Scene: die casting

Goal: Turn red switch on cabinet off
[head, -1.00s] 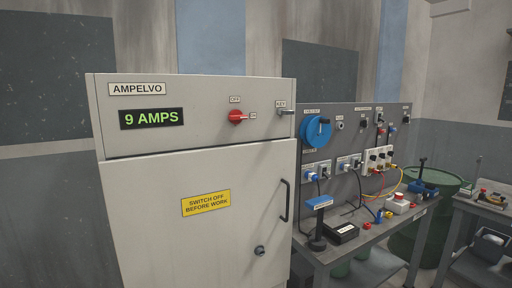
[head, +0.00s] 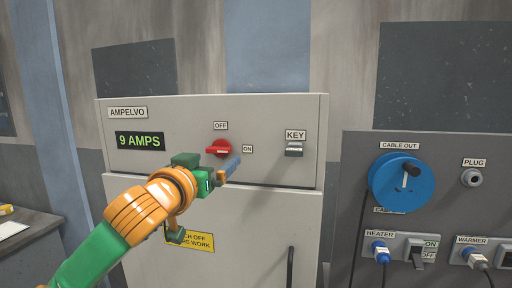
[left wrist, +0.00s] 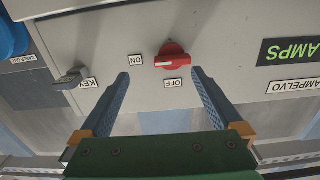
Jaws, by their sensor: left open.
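The red switch (head: 219,149) is a round knob on the upper panel of the grey cabinet (head: 280,120), between an OFF label (head: 221,126) above and an ON label (head: 247,149) to its right. In the upside-down left wrist view the red switch (left wrist: 172,54) has a white mark level with the ON label. My left gripper (head: 232,168) is just below and in front of the switch in the head view. In the left wrist view my left gripper (left wrist: 160,76) is open and empty, its fingertips apart on either side of the knob, with no clear contact. My right gripper is not in view.
The cabinet display (head: 139,141) reads 9 AMPS. A key switch (head: 294,149) sits to the right of the red switch. A door handle (head: 290,266) is below. A grey board with a blue cable reel (head: 402,182) stands to the right, and a bench (head: 30,238) to the left.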

